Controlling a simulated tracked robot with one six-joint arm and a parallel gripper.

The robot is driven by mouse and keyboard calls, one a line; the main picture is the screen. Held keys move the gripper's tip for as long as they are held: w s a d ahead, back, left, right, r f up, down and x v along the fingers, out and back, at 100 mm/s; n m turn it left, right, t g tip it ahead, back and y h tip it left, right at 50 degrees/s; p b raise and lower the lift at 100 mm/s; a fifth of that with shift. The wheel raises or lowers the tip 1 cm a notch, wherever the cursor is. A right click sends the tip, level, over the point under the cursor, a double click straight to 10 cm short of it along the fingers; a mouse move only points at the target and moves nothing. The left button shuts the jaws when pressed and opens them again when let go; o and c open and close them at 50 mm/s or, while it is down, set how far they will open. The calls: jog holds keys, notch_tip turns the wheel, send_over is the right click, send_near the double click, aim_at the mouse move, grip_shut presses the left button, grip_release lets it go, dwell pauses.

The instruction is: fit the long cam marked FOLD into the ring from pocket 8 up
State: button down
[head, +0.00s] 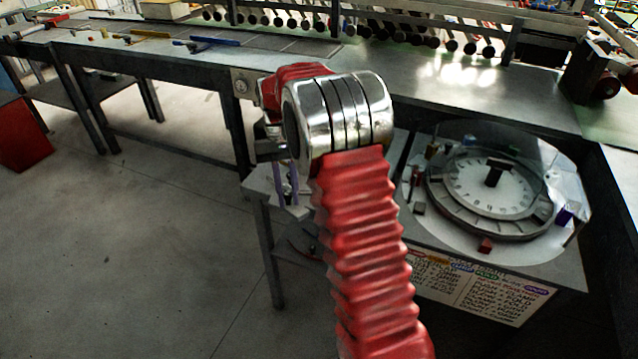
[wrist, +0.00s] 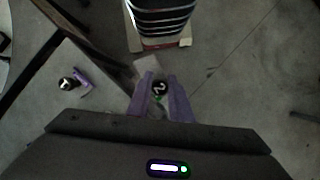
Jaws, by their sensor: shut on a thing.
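My gripper (wrist: 160,97) has purple fingers closed on a small dark piece (wrist: 158,86) with a white mark and a bit of green; I cannot read FOLD on it. In the head view my gripper (head: 287,192) hangs beyond my red arm, left of the dial table, and the held piece is not clear. The grey slotted ring (head: 440,204) lies around a white numbered dial (head: 470,187) with a dark knob (head: 495,172) at its middle. The gripper is well apart from the ring. Pocket 8 is too small to pick out.
Small blocks stand around the ring: red (head: 486,244), purple (head: 565,216) and grey (head: 419,208). A clear curved guard (head: 520,140) rises behind it. A sign (head: 480,287) hangs below. In the wrist view a dark stack (wrist: 160,18) and a purple piece (wrist: 82,77) show.

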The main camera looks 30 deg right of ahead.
jog(key=a+f+n, duration=0.1)
jog(key=a+f, duration=0.1)
jog(key=a, duration=0.3)
jog(key=w+a+f+n+h, duration=0.1)
jog(key=a+n, duration=0.1)
jog(key=a, duration=0.2)
jog(key=shift+w+a+f, duration=0.25)
jog(key=shift+a+f, duration=0.1)
jog(key=shift+s, duration=0.1)
